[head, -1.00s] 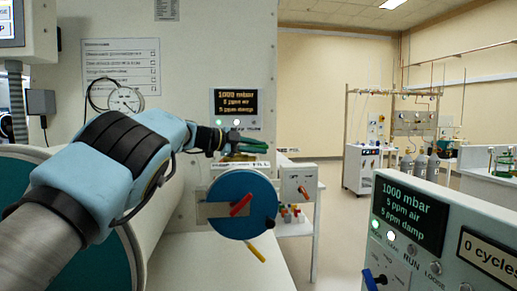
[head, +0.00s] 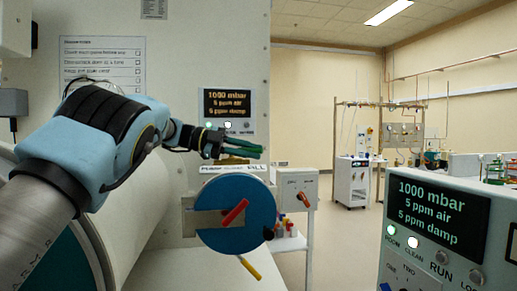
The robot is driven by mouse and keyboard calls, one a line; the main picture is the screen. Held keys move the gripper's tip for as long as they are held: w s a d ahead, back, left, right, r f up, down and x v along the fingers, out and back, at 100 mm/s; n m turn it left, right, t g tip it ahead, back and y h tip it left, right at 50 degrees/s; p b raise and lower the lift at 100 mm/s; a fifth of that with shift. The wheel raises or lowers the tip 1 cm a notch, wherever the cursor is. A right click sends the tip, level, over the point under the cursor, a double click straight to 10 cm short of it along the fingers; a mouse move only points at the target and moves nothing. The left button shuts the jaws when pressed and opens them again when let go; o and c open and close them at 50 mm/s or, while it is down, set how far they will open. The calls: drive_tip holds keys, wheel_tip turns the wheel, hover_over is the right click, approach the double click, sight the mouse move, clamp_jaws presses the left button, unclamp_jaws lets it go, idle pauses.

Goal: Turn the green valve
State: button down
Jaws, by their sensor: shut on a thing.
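The green valve (head: 245,147) has a green lever handle. It sits above a brass-coloured body (head: 236,160) at the top of a blue disc, over a label strip reading partly "FILL" (head: 232,169). My gripper (head: 212,141) reaches in from the left and is shut on the green valve's handle. The handle points to the right, away from the gripper. The dark fingers and the handle overlap, so the exact contact is hidden.
Behind the valve a display (head: 229,103) reads 1000 mbar, 5 ppm air, 5 ppm damp. Below is the blue disc (head: 255,215) with a red lever (head: 235,212) and a yellow one (head: 250,268). A control panel (head: 440,225) fills the lower right. Open floor lies between.

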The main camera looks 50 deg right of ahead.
drive_tip(key=shift+a+m+g+y+p, duration=0.35)
drive_tip(key=shift+m+g+y+p, duration=0.15)
drive_tip(key=shift+m+y+p, duration=0.3)
drive_tip(key=c, duration=0.8)
unclamp_jaws()
drive_tip(key=shift+c, duration=0.2)
drive_tip(key=shift+s+r, duration=0.1)
wheel_tip(320, 180, up, 10)
drive_tip(key=p, duration=0.8)
